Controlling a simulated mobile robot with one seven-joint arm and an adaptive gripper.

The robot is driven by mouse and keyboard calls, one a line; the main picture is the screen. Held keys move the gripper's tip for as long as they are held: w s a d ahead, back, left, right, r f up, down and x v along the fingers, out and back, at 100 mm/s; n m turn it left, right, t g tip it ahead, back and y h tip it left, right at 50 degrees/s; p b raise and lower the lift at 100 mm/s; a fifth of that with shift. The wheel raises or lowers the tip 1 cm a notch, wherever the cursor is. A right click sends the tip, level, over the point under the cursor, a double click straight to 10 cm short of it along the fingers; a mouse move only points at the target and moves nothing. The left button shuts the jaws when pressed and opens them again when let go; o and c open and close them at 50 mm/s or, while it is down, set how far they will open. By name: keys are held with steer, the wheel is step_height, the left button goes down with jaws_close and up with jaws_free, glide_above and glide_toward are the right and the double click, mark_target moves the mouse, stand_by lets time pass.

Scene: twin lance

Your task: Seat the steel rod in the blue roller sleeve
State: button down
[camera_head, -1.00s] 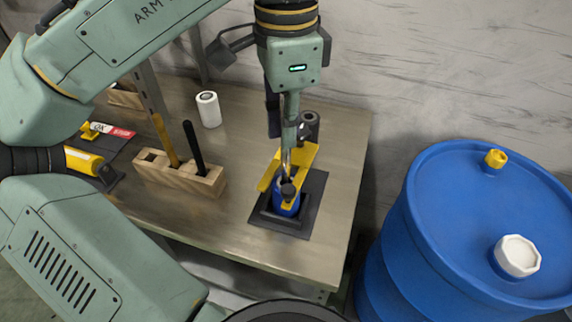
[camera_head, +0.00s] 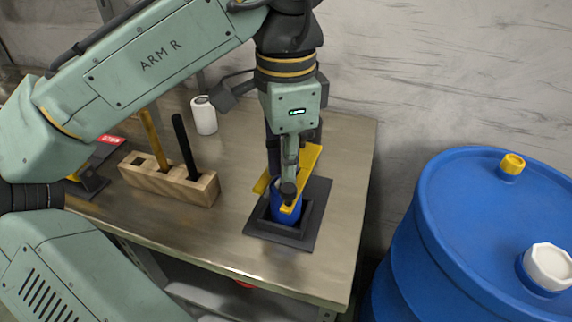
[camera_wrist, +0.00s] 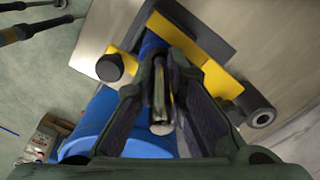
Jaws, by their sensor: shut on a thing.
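My gripper (camera_head: 290,176) points down over the blue roller sleeve (camera_head: 284,214) and is shut on the steel rod. The rod (camera_wrist: 160,98) shows in the wrist view as a shiny bar between the dark fingers; in the head view it is hidden. In the wrist view part of the sleeve (camera_wrist: 151,43) shows beyond the fingers. The rod's lower end is hidden, so I cannot tell whether it is inside the sleeve.
A wooden block (camera_head: 165,182) with a yellow and a black handle stands left on the table (camera_head: 215,235). A white roll (camera_head: 204,115) stands behind it. A big blue drum (camera_head: 455,225) stands off the table's right edge. The table front is clear.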

steer(key=shift+f, duration=0.2)
steer(key=c, duration=1.9)
jaws_free()
steer(key=shift+r, duration=0.1)
step_height(320, 180, up, 12)
steer(key=shift+r+p, duration=0.15)
steer(key=shift+p, duration=0.65)
